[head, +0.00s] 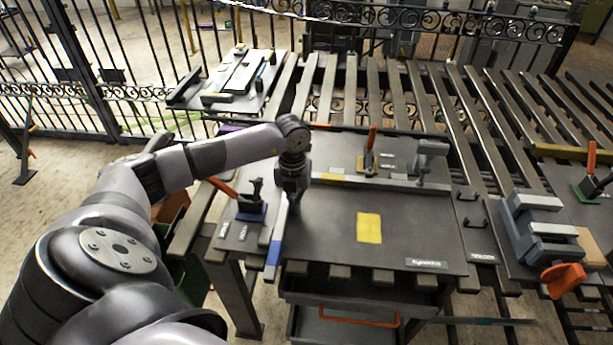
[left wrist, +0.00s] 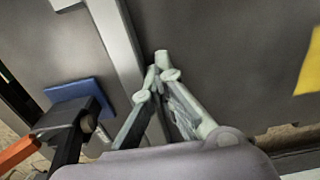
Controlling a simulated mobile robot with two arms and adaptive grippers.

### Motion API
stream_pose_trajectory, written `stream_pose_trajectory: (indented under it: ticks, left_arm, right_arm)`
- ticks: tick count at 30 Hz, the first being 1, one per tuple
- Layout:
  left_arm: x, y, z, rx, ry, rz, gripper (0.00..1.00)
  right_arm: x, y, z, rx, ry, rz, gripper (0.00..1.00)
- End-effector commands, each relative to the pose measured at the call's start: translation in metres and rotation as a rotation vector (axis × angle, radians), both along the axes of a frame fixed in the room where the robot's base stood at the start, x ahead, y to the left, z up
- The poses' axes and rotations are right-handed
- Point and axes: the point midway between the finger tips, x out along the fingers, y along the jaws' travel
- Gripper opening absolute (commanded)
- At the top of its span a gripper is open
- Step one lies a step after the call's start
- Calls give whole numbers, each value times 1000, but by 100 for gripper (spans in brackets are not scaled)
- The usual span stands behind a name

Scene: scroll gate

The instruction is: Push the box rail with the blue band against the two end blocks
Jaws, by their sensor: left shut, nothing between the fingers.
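The box rail with the blue band (head: 278,236) is a pale grey bar lying front to back on the left part of the dark worktable, its blue band at the near end. It also shows in the left wrist view (left wrist: 122,48), without the band. My left gripper (head: 295,207) is shut and empty, low over the table just right of the rail. In the left wrist view its fingertips (left wrist: 161,68) are close beside the rail's right side; I cannot tell if they touch. I cannot clearly pick out the two end blocks. My right gripper is not in view.
A toggle clamp with a blue base (head: 251,209) and orange handle stands left of the rail. Another rail with a yellow band (head: 330,177) runs across behind. A yellow square (head: 369,228) lies on the open tabletop. A grey vise (head: 540,235) stands at the right.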

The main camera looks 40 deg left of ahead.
Motion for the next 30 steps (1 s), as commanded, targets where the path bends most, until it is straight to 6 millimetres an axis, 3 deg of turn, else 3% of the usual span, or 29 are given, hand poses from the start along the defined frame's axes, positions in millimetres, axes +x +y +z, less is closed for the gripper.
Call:
stream_pose_trajectory:
  ticks: [17, 30]
  left_arm:
    - [-5, 9, -2, 10, 7, 4, 0]
    - [6, -9, -2, 5, 4, 3, 0]
  right_arm:
    - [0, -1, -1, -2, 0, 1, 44]
    - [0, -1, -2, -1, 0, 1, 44]
